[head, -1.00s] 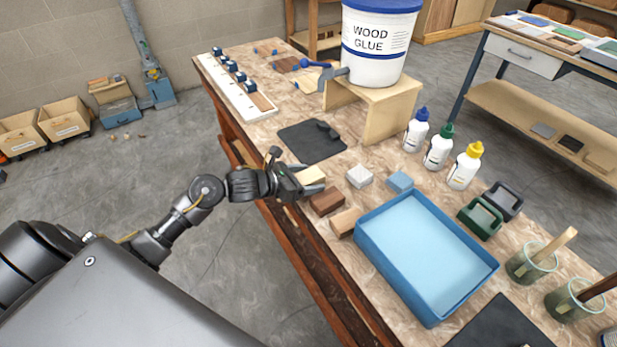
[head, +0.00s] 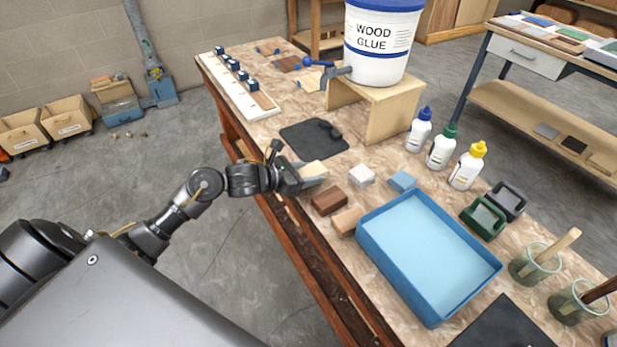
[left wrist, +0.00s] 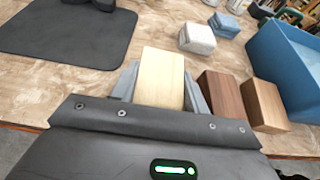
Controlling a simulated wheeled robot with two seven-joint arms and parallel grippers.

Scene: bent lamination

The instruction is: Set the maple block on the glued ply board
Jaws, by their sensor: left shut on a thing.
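The maple block (head: 313,169) is a pale, cream-coloured wooden block near the left front edge of the workbench. My left gripper (head: 309,178) is shut on it; in the left wrist view the maple block (left wrist: 160,72) sits between the two grey fingers. The block is at about bench height; I cannot tell whether it still touches the bench. Thin boards, one of them brown (head: 287,64), lie at the far end of the bench among small blue pieces. I cannot tell which is the glued ply board. My right gripper is out of view.
A dark brown block (head: 328,200) and a tan block (head: 346,221) stand close beside the gripper. A whitish block (head: 361,176), a blue block (head: 402,181) and a blue tray (head: 390,281) are to the right. A black mat (head: 306,139) lies behind, and a glue bucket stands on a wooden stand (head: 400,112).

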